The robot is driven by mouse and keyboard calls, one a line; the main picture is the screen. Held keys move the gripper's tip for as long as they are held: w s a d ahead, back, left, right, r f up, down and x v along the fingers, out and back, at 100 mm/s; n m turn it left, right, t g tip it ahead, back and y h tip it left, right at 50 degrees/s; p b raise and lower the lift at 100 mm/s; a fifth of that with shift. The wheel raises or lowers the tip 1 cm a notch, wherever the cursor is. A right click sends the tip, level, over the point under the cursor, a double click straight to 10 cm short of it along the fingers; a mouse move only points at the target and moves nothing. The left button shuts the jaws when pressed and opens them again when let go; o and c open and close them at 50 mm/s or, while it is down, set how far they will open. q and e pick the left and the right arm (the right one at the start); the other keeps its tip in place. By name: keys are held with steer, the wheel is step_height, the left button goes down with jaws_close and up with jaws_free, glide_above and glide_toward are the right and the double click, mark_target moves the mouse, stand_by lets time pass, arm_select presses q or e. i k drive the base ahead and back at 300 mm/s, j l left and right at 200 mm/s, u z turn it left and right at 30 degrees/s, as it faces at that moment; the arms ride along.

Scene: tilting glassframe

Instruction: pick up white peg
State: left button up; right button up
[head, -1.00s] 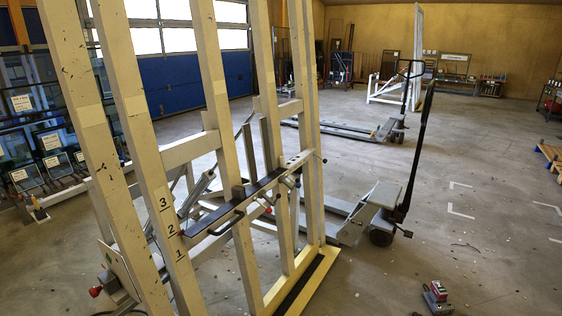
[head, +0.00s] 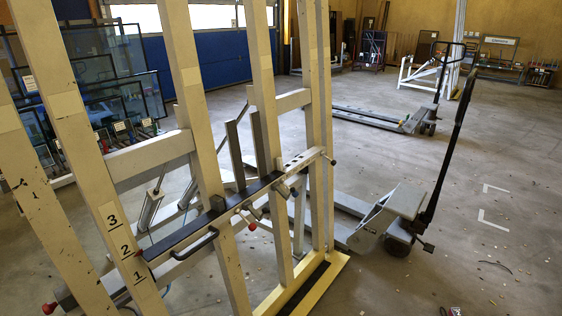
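I cannot make out a white peg for certain. The tilting glass frame (head: 182,95) stands close in front of me, with tall cream posts and the numbers 3, 2, 1 on one post. A dark-topped crossbar (head: 195,226) runs across the posts, with a black handle (head: 197,244) and small red-tipped levers (head: 251,226). Any peg on this bar is too small to tell apart. Neither of my grippers is in view.
A grey pallet truck (head: 395,205) stands just right of the frame, and another (head: 375,119) is farther back. Dark glass panes (head: 105,75) stand at the left behind the posts. The floor (head: 500,170) at the right is mostly clear.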

mark_target(280, 164)
steer(key=i+l+u, duration=0.1)
steer(key=i+l, duration=0.2)
steer(key=i+l+u, duration=0.1)
steer(key=i+l, duration=0.2)
steer(key=l, duration=0.2)
steer(key=i+l+u, duration=0.1)
steer(key=i+l, duration=0.2)
steer(key=l, duration=0.15)
steer(key=i+l+u, duration=0.1)
steer(key=i+l, duration=0.15)
steer(key=l, duration=0.2)
